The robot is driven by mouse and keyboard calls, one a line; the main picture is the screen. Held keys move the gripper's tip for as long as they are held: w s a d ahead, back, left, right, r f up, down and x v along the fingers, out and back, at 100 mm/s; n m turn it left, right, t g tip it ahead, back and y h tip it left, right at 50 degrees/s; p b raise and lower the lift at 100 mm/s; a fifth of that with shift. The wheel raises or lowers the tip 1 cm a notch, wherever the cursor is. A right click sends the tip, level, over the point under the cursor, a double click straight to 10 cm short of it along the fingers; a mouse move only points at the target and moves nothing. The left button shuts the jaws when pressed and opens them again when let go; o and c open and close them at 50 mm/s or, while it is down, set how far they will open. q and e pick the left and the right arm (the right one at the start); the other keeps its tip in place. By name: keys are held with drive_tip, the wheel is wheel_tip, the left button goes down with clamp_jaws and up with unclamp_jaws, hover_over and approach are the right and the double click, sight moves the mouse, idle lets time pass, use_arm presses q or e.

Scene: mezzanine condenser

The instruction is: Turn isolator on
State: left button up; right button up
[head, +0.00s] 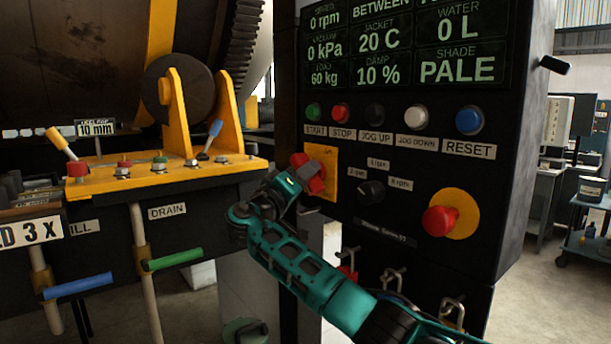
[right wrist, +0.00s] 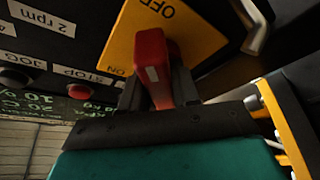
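The isolator is a red handle (head: 309,174) on a yellow plate (head: 325,153) at the left of the dark control panel. In the right wrist view the red handle (right wrist: 151,62) stands out from the yellow plate (right wrist: 122,42), which is marked OFF and ON. My right gripper (head: 298,181) is at the handle. Its dark fingers (right wrist: 156,92) lie on both sides of the handle, close against it. The handle's base is partly hidden by its own grip and the fingers. My left gripper is not in view.
A rotary knob (head: 371,192) and a red emergency button (head: 440,220) on a yellow disc are right of the isolator. A row of push buttons is above, with a lit display (head: 405,45). Left stands a yellow bracket (head: 150,178) with levers; green (head: 175,259) and blue handles are below.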

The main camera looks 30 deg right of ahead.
clamp_jaws()
drive_tip(key=shift+n, duration=0.4)
drive_tip(key=n+y, duration=0.1)
drive_tip(key=n, duration=0.2)
drive_tip(key=shift+r+t+p, duration=0.1)
drive_tip(key=shift+t+p, duration=0.2)
drive_tip(key=shift+p, duration=0.1)
drive_tip(key=n+y, duration=0.2)
drive_tip(key=n, duration=0.2)
drive_tip(key=shift+n, duration=0.4)
drive_tip(key=n+g+y, duration=0.1)
drive_tip(key=n+y, duration=0.1)
drive_tip(key=n, duration=0.2)
drive_tip(key=shift+n, duration=0.4)
drive_tip(key=n+g, duration=0.1)
drive_tip(key=n, duration=0.2)
drive_tip(key=shift+r+n+g+y, duration=0.1)
drive_tip(key=shift+n+g+y, duration=0.2)
drive_tip(key=shift+g+y, duration=0.1)
drive_tip(key=o, duration=0.5)
unclamp_jaws()
